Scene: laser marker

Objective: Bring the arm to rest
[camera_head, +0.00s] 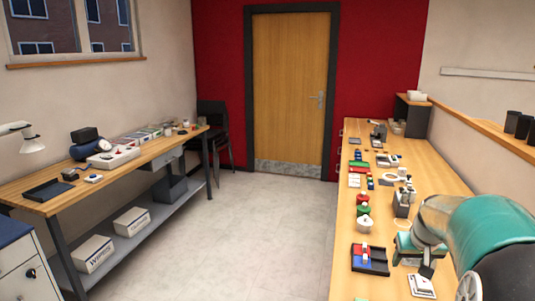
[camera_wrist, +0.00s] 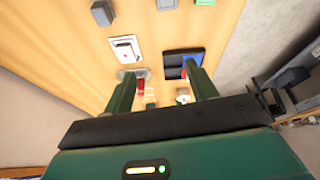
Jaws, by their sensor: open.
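My gripper (camera_wrist: 160,72) shows in the wrist view as two green fingers standing well apart, with nothing between them. It points toward the wooden bench top (camera_wrist: 75,40). Past the fingertips, a white plate-like item (camera_wrist: 125,48) lies to the left and a dark tray with blue in it (camera_wrist: 182,62) to the right. Small red and pale items show near the fingertips; I cannot tell how far they are from the fingers. In the head view my teal and grey arm reaches over the near end of the right bench (camera_head: 440,179); the fingers are not clearly visible there.
The right bench carries a black tray with red and blue parts (camera_head: 370,259), a red and green item (camera_head: 363,205) and several small devices. A left bench (camera_head: 150,152) holds more equipment, with white boxes (camera_head: 132,221) on its lower shelf. The floor between (camera_head: 255,235) is clear up to the door (camera_head: 291,90).

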